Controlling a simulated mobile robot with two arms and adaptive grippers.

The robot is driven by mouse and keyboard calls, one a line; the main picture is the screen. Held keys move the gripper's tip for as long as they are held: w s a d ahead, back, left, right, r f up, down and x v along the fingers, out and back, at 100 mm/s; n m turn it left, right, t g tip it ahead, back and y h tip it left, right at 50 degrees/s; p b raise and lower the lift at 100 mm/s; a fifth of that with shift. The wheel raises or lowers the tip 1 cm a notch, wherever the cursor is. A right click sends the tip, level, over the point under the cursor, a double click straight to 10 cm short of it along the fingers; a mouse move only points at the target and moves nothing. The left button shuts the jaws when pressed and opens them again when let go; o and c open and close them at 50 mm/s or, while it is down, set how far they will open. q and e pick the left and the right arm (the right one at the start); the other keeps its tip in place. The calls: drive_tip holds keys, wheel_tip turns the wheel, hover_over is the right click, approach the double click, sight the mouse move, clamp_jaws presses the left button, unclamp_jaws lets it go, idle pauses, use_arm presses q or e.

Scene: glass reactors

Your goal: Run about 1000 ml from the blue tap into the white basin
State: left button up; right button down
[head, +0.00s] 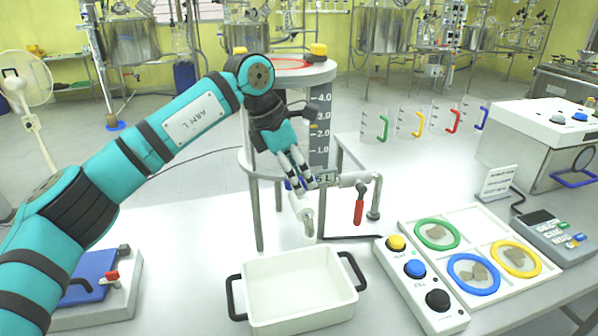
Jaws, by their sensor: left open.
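My left gripper (302,184) is open, its fingers pointing down at the blue tap (290,185). The fingers hide most of the tap's blue handle, and I cannot tell if they touch it. The tap is low on the tank stand, beside a tap with a red handle (359,206). A pale spout (305,216) hangs down below the blue tap, over the back edge of the white basin. The white basin (306,319) sits on the table with black handles at both sides; it looks empty. My right gripper is not in view.
The tank's scale strip (320,128) reads 1.0 to 4.0. Right of the basin stand a button box (414,270) with yellow, blue and black buttons and a white tray (462,215) with coloured rings. A blue-topped device (88,278) is at the left.

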use_arm(q)
drive_tip(key=shift+f, duration=0.15)
clamp_jaws()
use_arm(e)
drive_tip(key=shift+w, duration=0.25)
